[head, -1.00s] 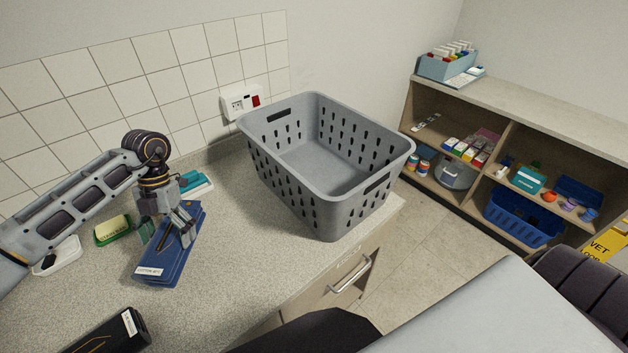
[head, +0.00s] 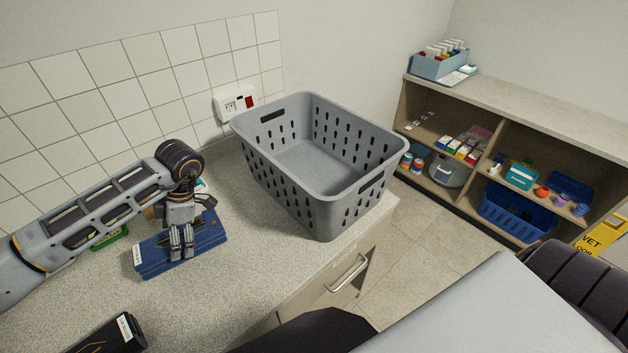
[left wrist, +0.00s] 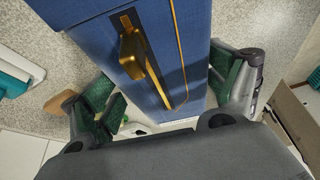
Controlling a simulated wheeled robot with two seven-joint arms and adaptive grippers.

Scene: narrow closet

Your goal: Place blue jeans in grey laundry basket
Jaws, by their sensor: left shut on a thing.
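The blue jeans (head: 207,238) show as a flat, folded blue slab with a white label at one end, over the counter left of the basket. My left gripper (head: 182,247) is shut on the jeans, with its fingers across the slab. In the left wrist view the blue slab (left wrist: 190,35), with a brown-gold strip on it, runs between the two green-padded fingers. I cannot tell how far it is off the counter. The grey laundry basket (head: 374,171) stands upright on the counter to the right, and its visible inside is empty. My right gripper is out of view.
A black box (head: 112,335) with a label lies at the counter's front left. A green dish (head: 109,238) is partly hidden behind my left arm. A tiled wall with a socket (head: 236,103) is behind. Shelves with a blue bin (head: 515,222) stand at the right.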

